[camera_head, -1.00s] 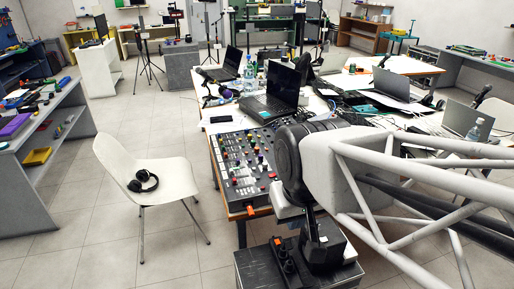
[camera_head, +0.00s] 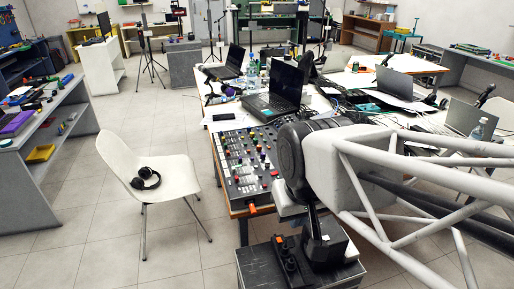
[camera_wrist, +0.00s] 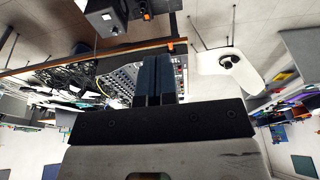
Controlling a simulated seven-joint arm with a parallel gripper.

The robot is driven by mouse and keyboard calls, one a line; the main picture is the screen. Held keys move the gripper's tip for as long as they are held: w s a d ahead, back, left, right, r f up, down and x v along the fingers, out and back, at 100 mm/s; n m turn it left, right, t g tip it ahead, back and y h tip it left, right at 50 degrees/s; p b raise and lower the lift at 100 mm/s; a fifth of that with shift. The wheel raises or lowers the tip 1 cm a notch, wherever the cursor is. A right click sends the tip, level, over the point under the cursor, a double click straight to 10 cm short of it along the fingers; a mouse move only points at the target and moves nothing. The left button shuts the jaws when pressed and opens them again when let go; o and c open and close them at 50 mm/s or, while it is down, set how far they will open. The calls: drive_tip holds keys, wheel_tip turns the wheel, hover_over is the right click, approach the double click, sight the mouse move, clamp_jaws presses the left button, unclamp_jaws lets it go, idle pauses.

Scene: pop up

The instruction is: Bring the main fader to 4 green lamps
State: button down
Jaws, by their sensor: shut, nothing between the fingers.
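The mixing console (camera_head: 243,160) lies along the near left edge of the table, with rows of coloured knobs and pale fader caps. It also shows small in the wrist view (camera_wrist: 124,75), partly behind my fingers. The main fader and any lit green lamps are too small to tell apart. My gripper (camera_wrist: 155,58) shows in the wrist view as two dark blue fingers side by side, shut and empty. They overlap the console in the picture; I see no contact. In the head view my arm hides the fingers.
A white chair (camera_head: 176,177) with black headphones (camera_head: 146,180) stands left of the console. An open laptop (camera_head: 287,85) sits behind it. A second laptop (camera_head: 390,87), bottles and cables crowd the table (camera_head: 220,105). The floor around the chair is clear.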

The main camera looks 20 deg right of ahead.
drive_tip(key=c, duration=1.8)
unclamp_jaws()
drive_tip(key=o, duration=0.5)
drive_tip(key=shift+w, duration=0.15)
drive_tip(key=shift+c, duration=0.2)
drive_tip(key=shift+o, duration=0.3)
drive_tip(key=shift+w, duration=0.3)
drive_tip(key=w+f, duration=0.3)
drive_tip(key=w, duration=1)
drive_tip(key=w+f, duration=0.3)
drive_tip(key=w, duration=1.1)
drive_tip(key=w+a+f+t, duration=0.1)
drive_tip(key=w+f, duration=1.6)
drive_tip(key=w, duration=0.2)
drive_tip(key=shift+w+a+f, duration=0.15)
drive_tip(key=shift+w+a, duration=0.05)
drive_tip(key=shift+a, duration=0.2)
drive_tip(key=shift+f, duration=0.2)
